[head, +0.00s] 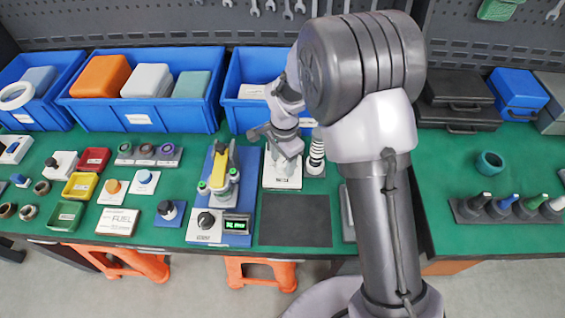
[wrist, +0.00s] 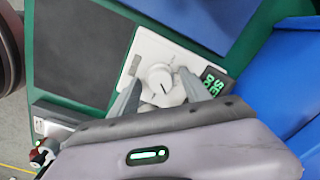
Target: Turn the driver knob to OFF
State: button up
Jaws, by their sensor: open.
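The driver's white panel (head: 282,183) lies on the green bench, behind a dark mat; my gripper hides its upper part in the head view. In the wrist view the panel (wrist: 142,57) carries a pale round knob (wrist: 158,76) with a short dark mark. A black display (wrist: 214,82) with green characters sits to the knob's right; I cannot read it fully. My gripper (wrist: 160,79) is open, with one finger on each side of the knob. Contact cannot be told. In the head view my gripper (head: 284,158) is over the panel.
A blue fixture (head: 236,205) with a black knob (head: 206,220) and green display stands left of the dark mat (head: 295,220). A striped upright piece (head: 316,155) stands close at the panel's right. A blue bin (head: 240,108) is behind.

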grip_shut()
dwell(0.4)
jog(key=n+p, duration=0.1)
jog(key=n, duration=0.3)
jog(key=shift+r, duration=0.1)
jog(key=n+p, duration=0.1)
jog(key=n, duration=0.2)
jog(key=shift+d+n, duration=0.1)
jog(key=shift+n, duration=0.2)
jog(key=n+p, duration=0.1)
jog(key=n, duration=0.3)
jog(key=shift+n+p, duration=0.3)
jog(key=shift+n+g+p, duration=0.3)
jog(key=shift+n+p, duration=0.15)
jog(key=shift+n, duration=1.45)
